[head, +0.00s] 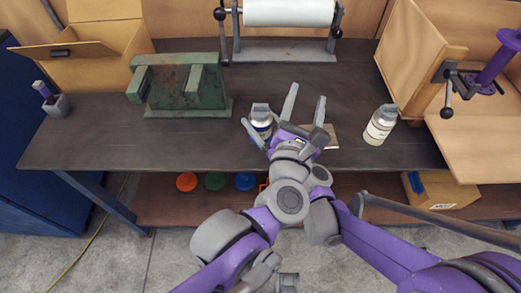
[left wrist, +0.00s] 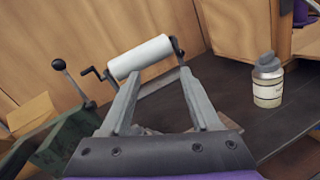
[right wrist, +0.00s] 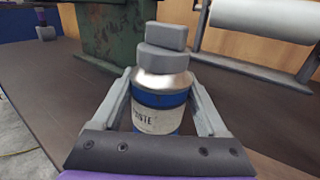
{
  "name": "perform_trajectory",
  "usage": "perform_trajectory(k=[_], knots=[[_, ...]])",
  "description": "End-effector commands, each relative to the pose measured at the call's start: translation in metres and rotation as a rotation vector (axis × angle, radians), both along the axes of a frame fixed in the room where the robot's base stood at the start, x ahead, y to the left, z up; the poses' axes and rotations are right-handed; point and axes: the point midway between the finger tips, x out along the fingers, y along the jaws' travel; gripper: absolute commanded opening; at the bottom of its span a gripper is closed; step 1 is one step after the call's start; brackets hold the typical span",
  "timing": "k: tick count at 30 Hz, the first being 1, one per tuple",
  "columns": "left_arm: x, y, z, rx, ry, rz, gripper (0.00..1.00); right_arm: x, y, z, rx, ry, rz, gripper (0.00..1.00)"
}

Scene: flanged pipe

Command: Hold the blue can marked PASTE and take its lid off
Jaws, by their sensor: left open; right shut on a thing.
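The blue can marked PASTE (head: 262,124) stands upright near the front of the workbench. In the right wrist view the can (right wrist: 160,118) has a white label, partly readable, and a grey lid (right wrist: 162,58) with a block-shaped grip, seated on its metal shoulder. My right gripper (head: 262,132) is shut on the can's sides, with one finger on each side in the right wrist view (right wrist: 161,92). My left gripper (head: 305,103) is open and empty, just right of the can and apart from the lid. The left wrist view shows nothing between its fingers (left wrist: 158,82).
A cream can (head: 380,126) with a grey lid stands to the right. A green metal block (head: 185,88) is to the left, a paper roll stand (head: 288,14) behind. A pale flat piece (head: 329,138) lies partly under my left gripper. Wooden boxes flank the bench.

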Motion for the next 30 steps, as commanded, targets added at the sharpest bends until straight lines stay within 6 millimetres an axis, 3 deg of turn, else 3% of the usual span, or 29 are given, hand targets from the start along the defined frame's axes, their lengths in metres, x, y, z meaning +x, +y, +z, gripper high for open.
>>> perform_trajectory(k=[3, 8, 12, 15, 22, 30], knots=[[-0.029, 0.047, -0.030, -0.139, 0.035, 0.144, 0.63, 0.000, 0.000, 0.000, 0.000, 0.000, 0.000, 0.00], [-0.055, 0.090, -0.059, -0.246, 0.074, 0.276, 0.63, 0.000, 0.000, 0.000, 0.000, 0.000, 0.000, 0.00], [-0.063, 0.091, -0.083, -0.298, 0.129, 0.276, 0.63, 0.000, 0.000, 0.000, 0.000, 0.000, 0.000, 0.00], [-0.065, 0.092, -0.088, -0.311, 0.141, 0.278, 0.63, 0.000, 0.000, 0.000, 0.000, 0.000, 0.000, 0.00], [-0.047, 0.092, -0.089, -0.311, 0.141, 0.281, 0.63, 0.000, 0.000, 0.000, 0.000, 0.000, 0.000, 0.00], [0.005, 0.093, -0.091, -0.309, 0.139, 0.282, 0.63, 0.000, 0.000, 0.000, 0.000, 0.000, 0.000, 0.00]])
